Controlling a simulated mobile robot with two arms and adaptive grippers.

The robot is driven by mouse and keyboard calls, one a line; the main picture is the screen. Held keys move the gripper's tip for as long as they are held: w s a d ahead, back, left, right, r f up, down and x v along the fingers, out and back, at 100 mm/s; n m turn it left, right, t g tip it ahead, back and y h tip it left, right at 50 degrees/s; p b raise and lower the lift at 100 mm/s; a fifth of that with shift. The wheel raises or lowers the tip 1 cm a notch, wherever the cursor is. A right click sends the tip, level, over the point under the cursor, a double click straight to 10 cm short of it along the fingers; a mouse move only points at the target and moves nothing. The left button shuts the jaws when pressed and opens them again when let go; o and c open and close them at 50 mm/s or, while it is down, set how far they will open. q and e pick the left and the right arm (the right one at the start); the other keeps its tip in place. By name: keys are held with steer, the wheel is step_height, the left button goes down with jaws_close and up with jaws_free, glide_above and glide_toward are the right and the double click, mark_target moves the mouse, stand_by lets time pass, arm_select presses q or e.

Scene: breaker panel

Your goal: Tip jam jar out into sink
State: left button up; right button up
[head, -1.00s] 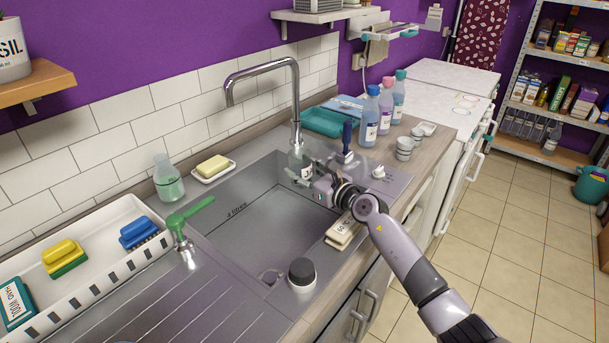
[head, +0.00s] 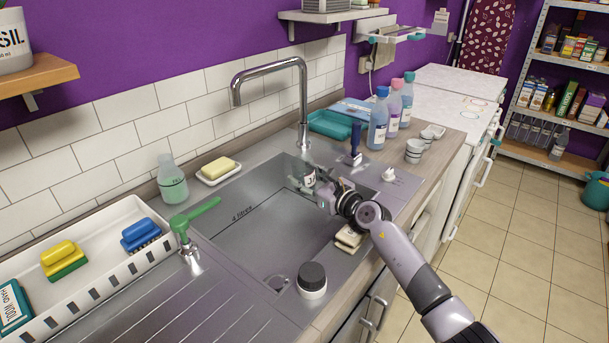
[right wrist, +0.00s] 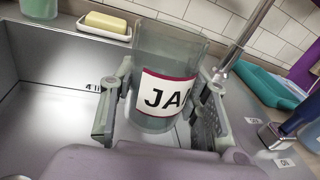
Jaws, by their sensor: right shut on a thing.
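A clear glass jam jar (head: 306,174) with a white, red-edged label is held at the back right part of the sink (head: 255,225), near the tap. My right gripper (head: 322,190) is shut around it. In the right wrist view the jar (right wrist: 165,92), its label reading "JA", stands between the two fingers of the gripper (right wrist: 162,112). It looks roughly upright, leaning slightly at most. What it contains is hard to make out. My left gripper is not in view.
The chrome tap (head: 301,100) rises just behind the jar. A black-lidded jar (head: 312,282) stands on the front rim, near pale folded sponges or cloths (head: 349,238). The basin's middle is clear.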

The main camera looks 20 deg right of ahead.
steer(key=shift+w+d+r+n+g+p, duration=0.1)
steer(key=shift+d+r+n+g+p, duration=0.25)
steer(key=shift+d+n, duration=0.35)
steer(key=n, duration=0.1)
steer(key=n+h+p, duration=0.1)
steer(key=n, duration=0.1)
steer(key=shift+d+r, duration=0.15)
steer(key=shift+r, duration=0.15)
steer(key=n+h+p, duration=0.1)
steer(key=n, duration=0.2)
steer(key=shift+f+n+g+p, duration=0.15)
steer(key=shift+n+g+p, duration=0.15)
steer(key=shift+p, duration=0.1)
steer(key=shift+f+n+h+p, duration=0.15)
steer(key=shift+n+h+p, duration=0.25)
steer(key=shift+n, duration=0.2)
steer(key=shift+f, duration=0.15)
steer(key=shift+n, duration=0.3)
